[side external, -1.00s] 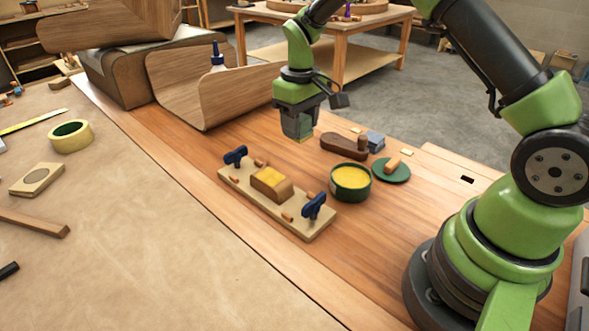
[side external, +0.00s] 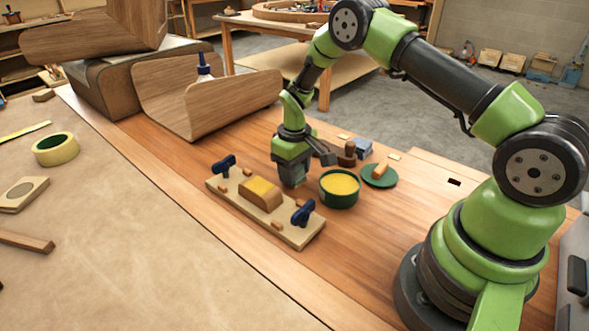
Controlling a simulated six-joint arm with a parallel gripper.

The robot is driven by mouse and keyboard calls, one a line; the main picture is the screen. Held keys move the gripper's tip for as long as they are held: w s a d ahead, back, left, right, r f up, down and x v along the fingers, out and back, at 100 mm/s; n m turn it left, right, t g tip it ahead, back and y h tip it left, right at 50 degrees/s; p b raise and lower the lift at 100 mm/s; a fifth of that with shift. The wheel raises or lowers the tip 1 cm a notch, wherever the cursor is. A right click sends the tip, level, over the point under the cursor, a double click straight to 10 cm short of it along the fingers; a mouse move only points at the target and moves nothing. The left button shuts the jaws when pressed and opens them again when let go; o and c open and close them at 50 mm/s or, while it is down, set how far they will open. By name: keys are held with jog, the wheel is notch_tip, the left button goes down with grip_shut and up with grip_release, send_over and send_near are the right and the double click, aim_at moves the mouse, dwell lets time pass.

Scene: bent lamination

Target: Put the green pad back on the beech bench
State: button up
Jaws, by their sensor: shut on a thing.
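My gripper (side external: 293,183) points down, low over the beech bench (side external: 350,240), between the clamp board and the green tin. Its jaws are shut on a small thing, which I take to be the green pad. The fingers largely hide it, and its colour and shape are hard to make out now. I cannot tell whether its underside touches the bench. No other loose green pad is clear on the bench.
A pale board (side external: 232,195) with blue clamps and a wooden block (side external: 261,194) lies left of my gripper. Right of it stand a green tin (side external: 339,190) of yellow paste and a green disc (side external: 378,177). A bent wood shell (side external: 175,105) stands behind. The bench front is clear.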

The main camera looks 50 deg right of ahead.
jog(key=shift+f, duration=0.1)
jog(key=o, duration=0.9)
jog(key=shift+c, duration=0.2)
jog(key=s+a+r+m+t, duration=0.1)
jog(key=s+a+r, duration=0.1)
jog(key=r, duration=0.9)
jog(key=s+a+r+t, duration=0.1)
jog(key=s+r, duration=0.1)
jog(key=r, duration=1)
jog(key=s+a+r+m+t+y, duration=0.1)
jog(key=s+a+r+t, duration=0.1)
jog(key=s, duration=0.7)
jog(key=s+a+r+m+t+y, duration=0.1)
jog(key=s+a+r+m+t, duration=0.1)
jog(key=s, duration=0.8)
notch_tip(320, 180, up, 3)
jog(key=shift+a+r+t, duration=0.1)
jog(key=shift+a+t, duration=0.5)
jog(key=shift+a, duration=0.65)
